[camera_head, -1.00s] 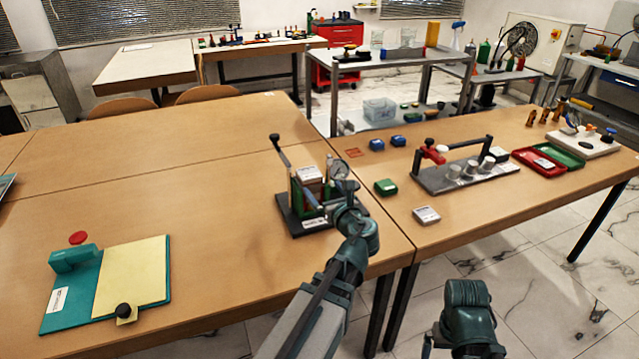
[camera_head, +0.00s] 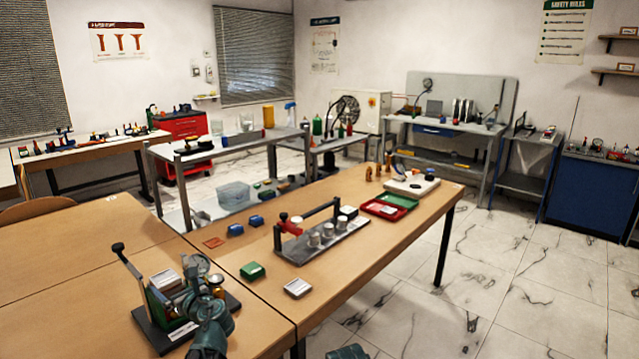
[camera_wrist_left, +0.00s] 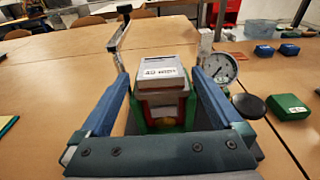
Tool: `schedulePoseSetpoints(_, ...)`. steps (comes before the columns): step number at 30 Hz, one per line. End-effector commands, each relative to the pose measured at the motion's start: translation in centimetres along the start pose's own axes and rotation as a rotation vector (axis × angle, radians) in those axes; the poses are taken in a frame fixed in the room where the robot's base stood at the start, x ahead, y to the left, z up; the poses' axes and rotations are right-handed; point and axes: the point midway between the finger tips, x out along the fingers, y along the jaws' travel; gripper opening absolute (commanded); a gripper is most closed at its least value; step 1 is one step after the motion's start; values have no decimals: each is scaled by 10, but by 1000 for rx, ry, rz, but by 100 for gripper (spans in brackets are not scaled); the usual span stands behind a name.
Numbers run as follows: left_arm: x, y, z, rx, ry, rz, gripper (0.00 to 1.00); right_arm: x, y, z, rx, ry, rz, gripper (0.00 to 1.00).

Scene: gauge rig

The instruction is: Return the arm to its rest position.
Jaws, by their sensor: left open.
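My left gripper (camera_head: 183,294) is at the gauge rig on the near table, reaching in from the front. In the left wrist view its two blue fingers (camera_wrist_left: 160,92) are open, spread on either side of a green and red holder (camera_wrist_left: 163,113) with a white labelled block (camera_wrist_left: 160,72) on top. I cannot tell whether they touch it. The rig has a dark base (camera_head: 153,333), a raised lever with a black knob (camera_head: 118,247) and a dial gauge (camera_wrist_left: 220,67). Only a piece of my right arm shows at the bottom edge; its gripper is out of view.
Right of the rig are a green box (camera_head: 252,271), a white block (camera_head: 298,288), blue pieces (camera_head: 235,229) and a grey fixture with cylinders (camera_head: 322,241). Red and green trays (camera_head: 389,207) lie farther back. Table space left of the rig is clear.

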Motion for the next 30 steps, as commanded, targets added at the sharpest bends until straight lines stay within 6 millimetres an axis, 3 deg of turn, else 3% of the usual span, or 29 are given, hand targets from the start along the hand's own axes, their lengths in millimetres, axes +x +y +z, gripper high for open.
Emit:
schedulePoseSetpoints(3, 23, -1, -1, -1, 0, 2, 100, 4, 0, 0, 0, 0, 0, 100)
schedulePoseSetpoints(11, 48, 0, -1, -1, 1, 0, 100, 8, -1, 0, 0, 0, 0, 100)
schedulePoseSetpoints(30, 42, 0, 1, 0, 0, -2, 100, 6, 0, 0, 0, 0, 0, 100)
